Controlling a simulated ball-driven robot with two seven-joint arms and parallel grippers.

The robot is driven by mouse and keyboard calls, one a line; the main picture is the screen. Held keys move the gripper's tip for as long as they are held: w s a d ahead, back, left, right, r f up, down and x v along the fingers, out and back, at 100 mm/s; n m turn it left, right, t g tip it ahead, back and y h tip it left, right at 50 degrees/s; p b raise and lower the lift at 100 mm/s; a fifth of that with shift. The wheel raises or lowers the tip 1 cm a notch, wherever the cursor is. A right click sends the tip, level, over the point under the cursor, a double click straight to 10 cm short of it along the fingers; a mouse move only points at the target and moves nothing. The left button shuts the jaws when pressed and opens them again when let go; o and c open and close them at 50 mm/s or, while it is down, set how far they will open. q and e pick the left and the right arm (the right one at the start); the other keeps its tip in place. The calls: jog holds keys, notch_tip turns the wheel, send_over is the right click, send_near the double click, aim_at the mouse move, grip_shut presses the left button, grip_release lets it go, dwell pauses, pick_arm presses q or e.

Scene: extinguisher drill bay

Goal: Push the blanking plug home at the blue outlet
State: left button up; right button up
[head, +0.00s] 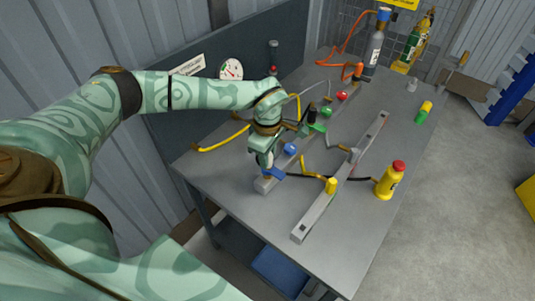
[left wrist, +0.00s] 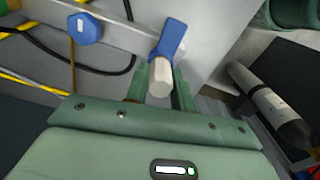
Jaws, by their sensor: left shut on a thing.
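My left gripper (head: 266,160) is at the near end of a grey manifold bar (head: 263,186) on the bench. In the left wrist view its two fingers (left wrist: 159,92) are shut on a pale, many-sided blanking plug (left wrist: 160,76). A blue lever (left wrist: 170,39) stands directly beyond the plug; it also shows in the head view (head: 274,174). The plug lines up with the bar's end by the lever, and its far end meets or overlaps that spot. I cannot tell how deep it sits. The outlet mouth is hidden. My right gripper is not in view.
A blue knob (head: 290,149) sits close beside the bar, with hoses around it. The bench front is clear.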

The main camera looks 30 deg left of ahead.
pick_arm(q)
jog(key=shift+f, duration=0.1)
jog(key=o, duration=1.1)
